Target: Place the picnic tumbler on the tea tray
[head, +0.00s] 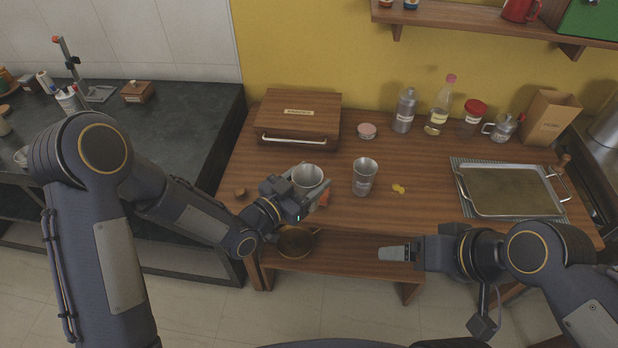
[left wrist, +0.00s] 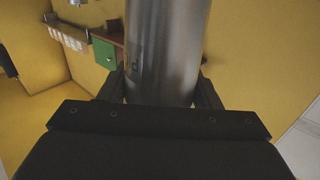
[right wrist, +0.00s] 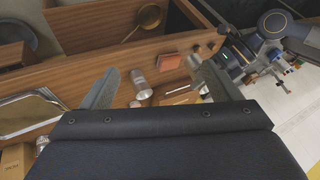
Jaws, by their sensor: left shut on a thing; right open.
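My left gripper (head: 310,188) is shut on a steel tumbler (head: 307,176), upright at the front left of the wooden counter. In the left wrist view the tumbler's shiny wall (left wrist: 165,50) stands between the fingers. I cannot tell whether its base touches the counter. A second, labelled steel tumbler (head: 364,178) stands to its right and also shows in the right wrist view (right wrist: 139,84). I cannot read which is the picnic tumbler. The tea tray (head: 463,190), with a metal rim, lies at the counter's right. My right gripper (head: 385,254) is open and empty before the front edge.
An orange-red block (head: 324,199) lies beside the left gripper, partly hidden. Small yellow pieces (head: 398,188) lie right of the second tumbler. A wooden box (head: 298,120) and several bottles and jars (head: 404,110) stand behind. A pan (head: 295,242) sits on the lower shelf.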

